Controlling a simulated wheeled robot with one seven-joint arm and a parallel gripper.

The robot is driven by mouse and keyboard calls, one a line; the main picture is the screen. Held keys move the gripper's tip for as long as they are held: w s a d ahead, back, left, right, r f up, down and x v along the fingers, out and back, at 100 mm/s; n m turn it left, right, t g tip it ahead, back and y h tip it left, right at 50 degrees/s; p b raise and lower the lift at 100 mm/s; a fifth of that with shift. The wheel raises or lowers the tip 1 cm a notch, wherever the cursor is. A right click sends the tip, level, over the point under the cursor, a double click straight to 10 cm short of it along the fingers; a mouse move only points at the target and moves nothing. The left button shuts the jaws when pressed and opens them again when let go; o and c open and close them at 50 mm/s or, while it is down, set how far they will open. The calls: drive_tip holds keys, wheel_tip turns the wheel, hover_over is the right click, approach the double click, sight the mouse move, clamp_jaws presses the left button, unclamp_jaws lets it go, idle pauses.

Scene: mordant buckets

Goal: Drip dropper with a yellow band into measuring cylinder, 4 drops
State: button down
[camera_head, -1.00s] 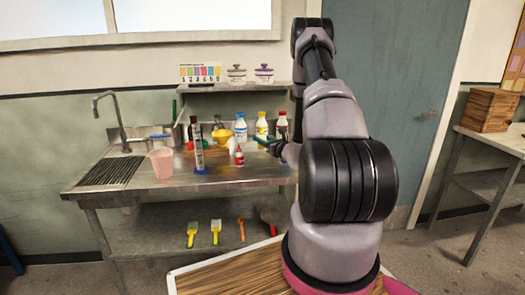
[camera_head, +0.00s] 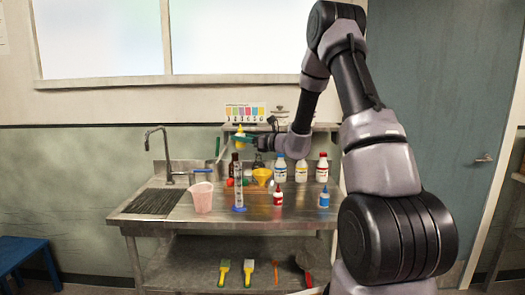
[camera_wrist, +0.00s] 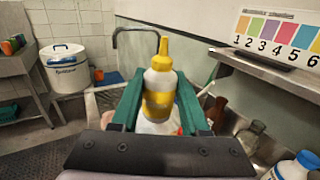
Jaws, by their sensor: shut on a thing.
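My gripper (camera_head: 242,140) is shut on the dropper with a yellow band (camera_wrist: 158,100), a white bottle with a yellow tip. In the wrist view its tip points up in the picture between the green fingers. In the head view the dropper (camera_head: 240,131) is held high above the counter. The measuring cylinder (camera_head: 239,190), clear with a blue base, stands upright on the counter below the gripper, apart from the dropper. The cylinder is hidden in the wrist view.
A pink bucket (camera_head: 202,198) stands left of the cylinder; a red-capped dropper (camera_head: 278,196) and a blue one (camera_head: 324,198) stand to its right. Several bottles and a yellow funnel (camera_head: 262,176) are behind. A shelf with a numbered colour chart (camera_wrist: 280,38) is close to the gripper.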

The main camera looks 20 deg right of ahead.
drive_tip(key=shift+s+a+r, duration=0.1)
drive_tip(key=shift+a+r, duration=0.25)
drive_tip(key=shift+a, duration=0.4)
drive_tip(key=s+a+f+m, duration=0.1)
drive_tip(key=m, duration=0.7)
drive_tip(key=f+m, duration=0.1)
drive_tip(key=m, duration=0.8)
drive_tip(key=s+a+f+m, duration=0.1)
drive_tip(key=m, duration=0.7)
drive_tip(key=shift+s+a+f, duration=0.25)
drive_tip(key=shift+s+a, duration=0.1)
idle(1.6)
